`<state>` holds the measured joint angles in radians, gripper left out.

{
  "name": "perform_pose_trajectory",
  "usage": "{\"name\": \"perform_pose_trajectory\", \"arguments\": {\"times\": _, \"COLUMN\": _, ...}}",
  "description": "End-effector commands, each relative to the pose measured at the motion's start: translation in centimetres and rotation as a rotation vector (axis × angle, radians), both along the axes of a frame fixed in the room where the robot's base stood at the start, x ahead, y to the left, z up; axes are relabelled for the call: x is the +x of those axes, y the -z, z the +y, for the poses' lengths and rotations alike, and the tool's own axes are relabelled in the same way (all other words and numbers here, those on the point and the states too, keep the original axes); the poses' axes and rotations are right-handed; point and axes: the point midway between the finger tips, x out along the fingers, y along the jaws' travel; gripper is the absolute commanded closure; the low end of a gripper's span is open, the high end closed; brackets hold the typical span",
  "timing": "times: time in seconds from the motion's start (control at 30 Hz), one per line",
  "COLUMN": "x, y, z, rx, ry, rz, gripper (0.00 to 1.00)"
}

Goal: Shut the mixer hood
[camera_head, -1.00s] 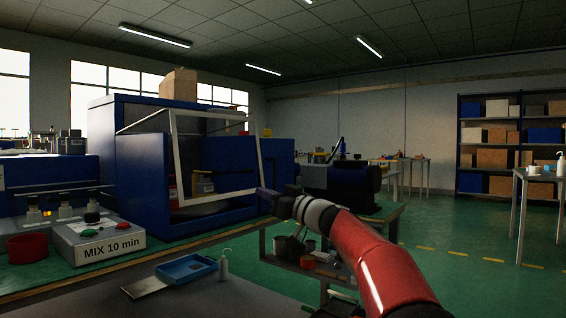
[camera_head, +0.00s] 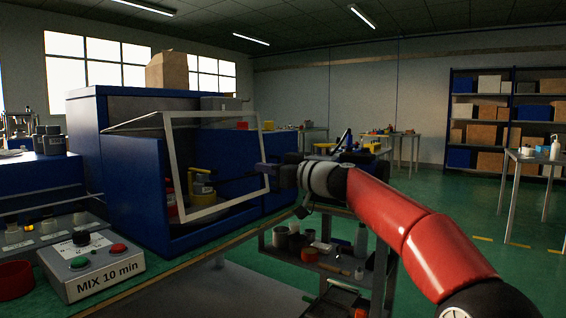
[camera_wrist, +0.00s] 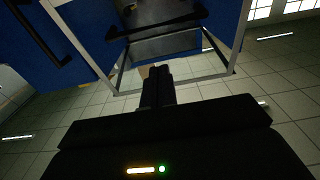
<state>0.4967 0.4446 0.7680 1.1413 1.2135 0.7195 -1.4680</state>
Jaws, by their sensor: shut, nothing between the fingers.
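The mixer is a blue cabinet (camera_head: 132,190) on the left in the head view. Its hood (camera_head: 168,160) is a clear panel in a pale frame. It stands open, tilted out from the cabinet front, with thin side arms running back to the cabinet. My gripper (camera_head: 264,172) is shut and empty at the hood's right edge. In the wrist view, the shut fingers (camera_wrist: 155,72) point at the hood frame (camera_wrist: 186,82) and overlap it. I cannot tell whether they touch it. Yellow-topped containers (camera_head: 201,188) show behind the panel.
A control box marked "MIX 10 min" (camera_head: 95,274) with green and red buttons stands at the lower left. A cart (camera_head: 300,262) with jars and tools stands below my arm. A cardboard box (camera_head: 167,71) sits on the cabinet.

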Motion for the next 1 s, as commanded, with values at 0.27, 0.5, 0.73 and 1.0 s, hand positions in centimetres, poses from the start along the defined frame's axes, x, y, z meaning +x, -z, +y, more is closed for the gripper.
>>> {"name": "perform_pose_trajectory", "arguments": {"times": 0.27, "x": 2.7, "y": 1.4, "z": 3.5, "rx": 0.001, "ry": -0.001, "rz": 0.003, "gripper": 1.00}}
{"name": "perform_pose_trajectory", "arguments": {"times": 0.5, "x": 3.5, "y": 2.5, "z": 4.4, "rx": -0.001, "ry": 0.001, "rz": -0.001, "gripper": 1.00}}
{"name": "perform_pose_trajectory", "arguments": {"times": 0.73, "x": 3.5, "y": 2.6, "z": 4.4, "rx": 0.000, "ry": 0.001, "rz": -0.001, "gripper": 1.00}}
{"name": "perform_pose_trajectory", "arguments": {"times": 1.0, "x": 3.7, "y": 4.3, "z": 4.7, "rx": 0.000, "ry": 0.000, "rz": 0.000, "gripper": 1.00}}
